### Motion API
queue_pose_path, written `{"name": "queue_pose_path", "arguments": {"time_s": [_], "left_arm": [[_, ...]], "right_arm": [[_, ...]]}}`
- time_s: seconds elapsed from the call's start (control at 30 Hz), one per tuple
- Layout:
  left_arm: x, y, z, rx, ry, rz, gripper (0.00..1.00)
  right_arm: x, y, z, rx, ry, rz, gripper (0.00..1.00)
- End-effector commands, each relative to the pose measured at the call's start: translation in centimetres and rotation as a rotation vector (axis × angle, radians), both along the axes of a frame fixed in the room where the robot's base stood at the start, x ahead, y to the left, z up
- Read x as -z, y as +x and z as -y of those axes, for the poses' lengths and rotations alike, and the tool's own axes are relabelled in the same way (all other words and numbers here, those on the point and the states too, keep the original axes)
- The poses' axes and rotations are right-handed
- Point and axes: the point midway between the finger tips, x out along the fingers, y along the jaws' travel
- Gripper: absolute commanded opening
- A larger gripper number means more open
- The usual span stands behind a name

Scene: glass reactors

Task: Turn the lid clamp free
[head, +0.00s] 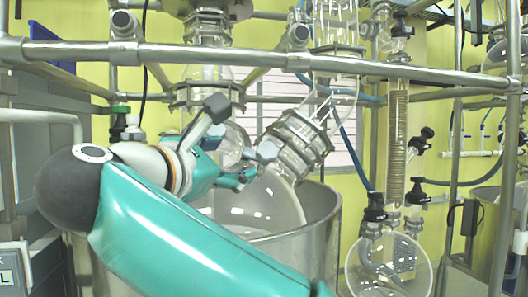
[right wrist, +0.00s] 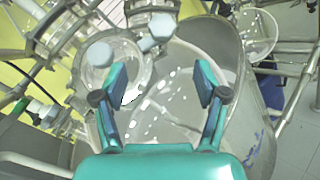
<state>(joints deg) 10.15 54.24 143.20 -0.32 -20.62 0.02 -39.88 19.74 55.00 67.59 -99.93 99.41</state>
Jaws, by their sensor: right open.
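A pale knob (head: 268,150) sits at the left side of a steel-ringed, tilted glass joint (head: 297,145) above the vessel; I take it for part of the lid clamp, but cannot be sure. My right gripper (head: 243,178), teal, is just below and left of this knob. In the right wrist view its two fingers (right wrist: 160,88) are spread with nothing between them. Pale knobs (right wrist: 163,25) show beyond the fingertips there, apart from them. The glass vessel (head: 262,205) lies behind and below the fingers. My left gripper is not in view.
A steel pot (head: 318,230) surrounds the vessel. A steel rail (head: 420,72) crosses in front at the top. A round glass flask (head: 388,265) hangs at the right beneath a coiled condenser (head: 397,130). Blue hoses run behind.

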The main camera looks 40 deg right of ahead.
Motion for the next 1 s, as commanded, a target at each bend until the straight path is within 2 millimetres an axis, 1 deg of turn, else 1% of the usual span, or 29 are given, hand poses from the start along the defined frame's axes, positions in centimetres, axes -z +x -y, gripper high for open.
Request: {"name": "queue_pose_path", "arguments": {"time_s": [0.03, 0.3, 0.5, 0.7, 0.83, 1.0], "left_arm": [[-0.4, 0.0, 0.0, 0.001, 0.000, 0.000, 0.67], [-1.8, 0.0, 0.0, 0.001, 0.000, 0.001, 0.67], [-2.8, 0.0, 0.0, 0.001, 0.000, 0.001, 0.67], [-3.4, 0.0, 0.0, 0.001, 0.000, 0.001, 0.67], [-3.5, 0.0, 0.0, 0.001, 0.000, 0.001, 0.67], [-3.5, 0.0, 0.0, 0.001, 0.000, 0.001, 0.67]], "right_arm": [[-0.2, 0.2, 1.2, 0.009, 0.000, -0.003, 0.72], [-0.3, 2.2, 7.0, 0.017, -0.001, -0.004, 0.72], [-0.2, 3.6, 10.6, 0.017, -0.001, -0.004, 0.72], [-0.1, 4.5, 12.8, 0.014, 0.000, -0.002, 0.72], [0.0, 4.8, 13.3, 0.014, -0.001, -0.002, 0.72], [0.0, 4.8, 13.4, 0.012, 0.000, -0.001, 0.72]]}}
